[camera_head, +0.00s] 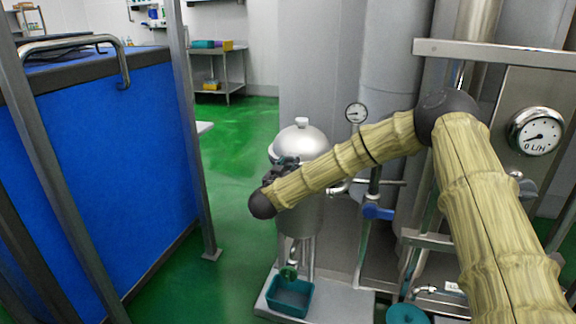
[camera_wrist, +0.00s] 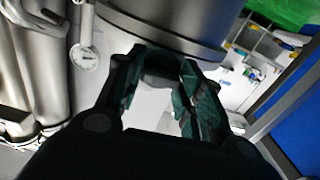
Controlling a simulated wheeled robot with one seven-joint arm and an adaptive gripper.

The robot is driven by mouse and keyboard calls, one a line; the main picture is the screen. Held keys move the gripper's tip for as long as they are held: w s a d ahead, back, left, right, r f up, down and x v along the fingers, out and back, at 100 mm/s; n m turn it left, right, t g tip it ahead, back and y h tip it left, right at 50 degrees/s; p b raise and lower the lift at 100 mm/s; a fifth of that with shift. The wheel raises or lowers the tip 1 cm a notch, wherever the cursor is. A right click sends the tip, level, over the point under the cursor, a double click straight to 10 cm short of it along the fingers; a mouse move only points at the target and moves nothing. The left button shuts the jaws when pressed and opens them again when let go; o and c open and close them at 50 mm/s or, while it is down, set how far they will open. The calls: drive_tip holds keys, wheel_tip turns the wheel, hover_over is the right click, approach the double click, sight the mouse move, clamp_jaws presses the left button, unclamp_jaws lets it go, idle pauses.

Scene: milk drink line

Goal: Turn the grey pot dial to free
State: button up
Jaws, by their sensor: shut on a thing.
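In the wrist view the two dark green fingers of my gripper (camera_wrist: 162,85) are closed around a grey rounded piece (camera_wrist: 160,72), which appears to be the pot dial. The fingers and wrist hide most of it. No dial marking is readable.
A round gauge (camera_head: 356,113) and a blue-handled valve (camera_head: 378,212) stand right of the pot. A teal tub (camera_head: 291,310) sits below it on a steel platform. A flow gauge (camera_head: 536,131) is at right.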

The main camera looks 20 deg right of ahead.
drive_tip(key=n+p, duration=0.1)
drive_tip(key=p, duration=0.1)
drive_tip(key=r+n+p, duration=0.1)
drive_tip(key=n+p, duration=0.1)
drive_tip(key=p, duration=0.1)
drive_tip(key=shift+a, duration=0.1)
drive_tip(key=n+p, duration=0.5)
drive_tip(key=shift+w+f, duration=0.1)
drive_tip(key=shift+f, duration=0.1)
drive_tip(key=n+p, duration=0.2)
drive_tip(key=n, duration=0.2)
drive_tip(key=shift+f+n+p, duration=0.15)
drive_tip(key=shift+n+p, duration=0.15)
drive_tip(key=shift+f+n+p, duration=0.1)
drive_tip(key=shift+n+p, duration=0.3)
drive_tip(key=shift+n, duration=1.9)
drive_tip(key=o, duration=1)
drive_tip(key=shift+f, duration=0.1)
